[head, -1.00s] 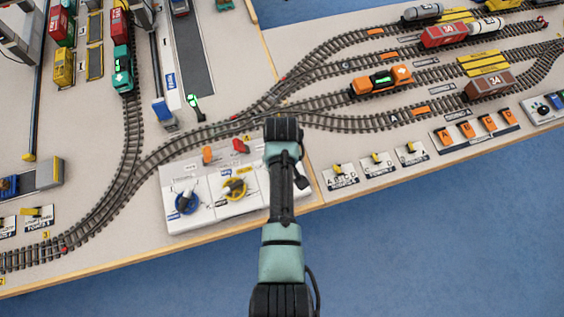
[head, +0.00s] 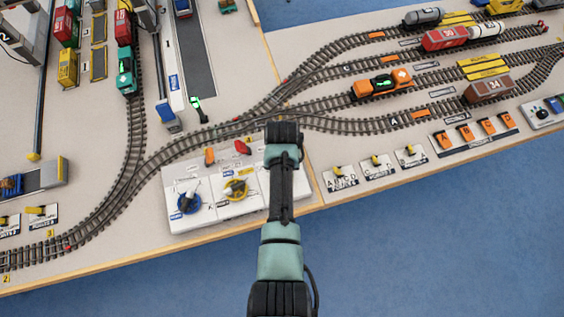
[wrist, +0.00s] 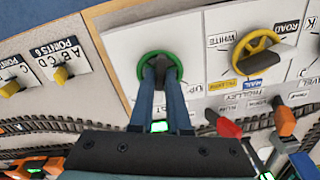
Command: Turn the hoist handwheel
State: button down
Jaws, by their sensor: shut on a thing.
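The green handwheel (wrist: 157,67) is on the white control panel (wrist: 200,75), with an "UP" label beside it in the wrist view. My gripper (wrist: 158,72) has its two blue fingers closed together at this wheel and is shut on it. In the head view my arm hides the green wheel and the fingers. A yellow handwheel (head: 237,189) stands next to it on the panel, also seen in the wrist view (wrist: 244,66). A blue handwheel (head: 190,202) is further left.
An orange lever (head: 209,156) and a red lever (head: 242,147) stand at the panel's far side, close to the fingers in the wrist view. Tracks run beyond the panel, with an orange locomotive (head: 382,84). Lettered point levers (head: 377,166) line the table edge to the right.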

jog(key=c, duration=0.9)
grip_release()
jog(key=shift+r, duration=0.1)
notch_tip(320, 180, up, 13)
jog(key=shift+f, duration=0.1)
